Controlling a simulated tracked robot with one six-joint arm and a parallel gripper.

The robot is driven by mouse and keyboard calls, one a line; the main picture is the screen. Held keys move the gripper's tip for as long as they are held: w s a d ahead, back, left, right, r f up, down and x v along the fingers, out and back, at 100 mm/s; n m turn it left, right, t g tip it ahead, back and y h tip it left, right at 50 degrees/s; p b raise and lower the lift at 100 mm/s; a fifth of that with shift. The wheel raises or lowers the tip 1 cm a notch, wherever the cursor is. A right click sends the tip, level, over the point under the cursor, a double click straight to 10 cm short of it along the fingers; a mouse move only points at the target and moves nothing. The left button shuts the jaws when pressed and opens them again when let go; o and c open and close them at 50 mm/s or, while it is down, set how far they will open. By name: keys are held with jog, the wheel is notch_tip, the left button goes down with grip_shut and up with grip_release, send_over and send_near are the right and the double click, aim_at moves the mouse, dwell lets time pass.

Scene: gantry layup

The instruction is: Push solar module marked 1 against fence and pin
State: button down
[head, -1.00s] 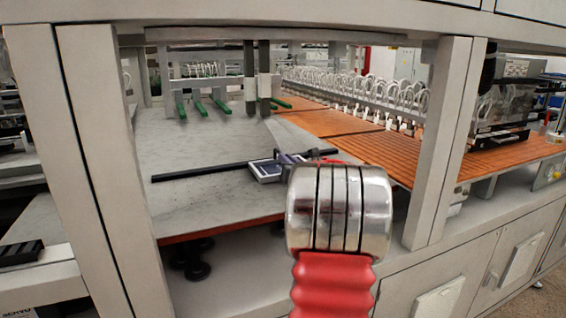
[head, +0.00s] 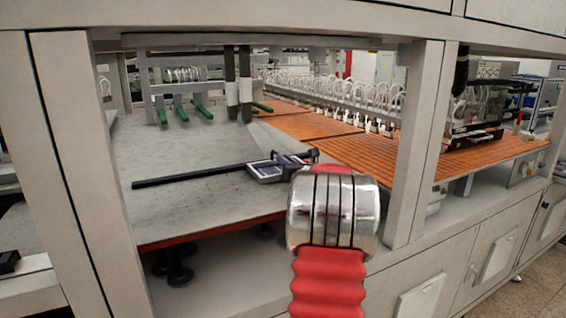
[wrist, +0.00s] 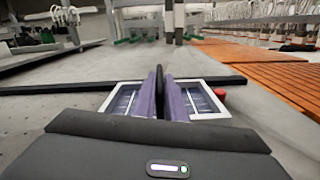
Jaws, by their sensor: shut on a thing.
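The solar module (head: 265,170) is a small white-framed panel with dark cells, lying on the grey tabletop. It also shows in the wrist view (wrist: 208,99); I can read no number on it. The fence, a long black bar (head: 190,177), runs behind it and also shows in the wrist view (wrist: 50,88). Whether the module touches it, I cannot tell. A red round piece (wrist: 219,93), possibly the pin, sits by the module's right end. My gripper (wrist: 160,95), with purple fingers, is shut on a thin dark upright piece (wrist: 160,80) at the module's middle.
Orange slatted panels (head: 440,155) lie to the right, beside a row of white hoses (head: 345,95). Gantry posts (head: 425,150) stand left and right. Green bars (head: 180,110) stand at the back.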

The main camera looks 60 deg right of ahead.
jog(key=shift+s+d+f, duration=0.1)
jog(key=shift+f, duration=0.05)
jog(key=c, duration=1.7)
grip_release()
jog(key=v, duration=1.3)
jog(key=shift+s+a, duration=0.25)
jog(key=shift+s, duration=0.05)
jog(key=shift+s, duration=0.1)
